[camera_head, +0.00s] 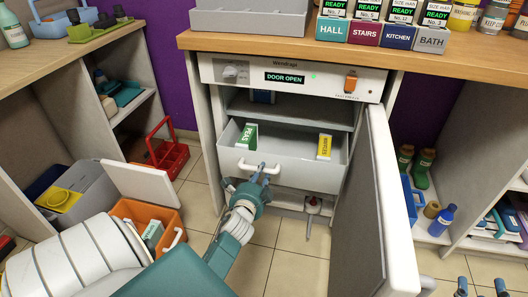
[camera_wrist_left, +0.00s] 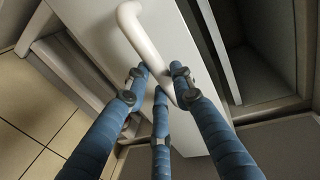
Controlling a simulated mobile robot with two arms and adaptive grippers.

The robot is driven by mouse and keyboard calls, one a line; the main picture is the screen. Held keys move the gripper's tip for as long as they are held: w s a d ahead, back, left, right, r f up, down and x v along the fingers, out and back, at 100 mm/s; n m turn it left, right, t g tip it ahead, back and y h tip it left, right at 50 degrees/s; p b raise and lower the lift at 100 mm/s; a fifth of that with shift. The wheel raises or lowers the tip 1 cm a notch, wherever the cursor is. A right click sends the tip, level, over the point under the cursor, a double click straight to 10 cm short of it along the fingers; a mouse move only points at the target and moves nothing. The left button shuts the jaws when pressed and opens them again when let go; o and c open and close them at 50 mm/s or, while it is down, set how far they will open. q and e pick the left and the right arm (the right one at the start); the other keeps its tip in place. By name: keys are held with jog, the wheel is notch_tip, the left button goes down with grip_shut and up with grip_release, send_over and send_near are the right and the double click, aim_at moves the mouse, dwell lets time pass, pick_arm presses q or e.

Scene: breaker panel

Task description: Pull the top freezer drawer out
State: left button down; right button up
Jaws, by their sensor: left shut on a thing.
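The freezer (camera_head: 291,78) stands open under the wooden counter, its display reading DOOR OPEN. Its top drawer (camera_head: 300,172) sticks out part way, with a green PEAS box (camera_head: 249,137) and a yellow box (camera_head: 325,146) inside. The white drawer handle (camera_head: 258,167) is on its front; it also shows in the left wrist view (camera_wrist_left: 143,38). My left gripper (camera_head: 255,180) is shut on the handle's right part, and its blue fingers (camera_wrist_left: 163,88) close around the bar. My right gripper (camera_head: 481,287) shows only fingertips, apart and empty, at the bottom right edge.
The freezer door (camera_head: 372,200) stands swung open on the right. An orange crate (camera_head: 145,215) and a red caddy (camera_head: 168,155) stand on the floor at the left. A blue bottle (camera_head: 442,218) is at the right. Tiled floor before the freezer is clear.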

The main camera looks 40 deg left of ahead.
pick_arm(q)
jog(key=v, duration=0.2)
jog(key=f+p+v, duration=0.1)
jog(key=v, duration=0.1)
jog(key=shift+s+d+r, duration=0.1)
jog(key=shift+s+d, duration=0.15)
jog(key=shift+s, duration=0.2)
pick_arm(e)
jog(key=s+d+f+g+h, duration=0.1)
jog(key=s+f+g, duration=0.2)
jog(key=f, duration=0.4)
jog(key=shift+s+d+g, duration=0.15)
jog(key=shift+d+g, duration=0.15)
jog(key=shift+d, duration=0.05)
jog(key=shift+f, duration=0.1)
pick_arm(q)
jog(key=c, duration=1.5)
grip_release()
jog(key=v, duration=0.7)
jog(key=shift+s+d, duration=0.15)
jog(key=shift+s, duration=0.1)
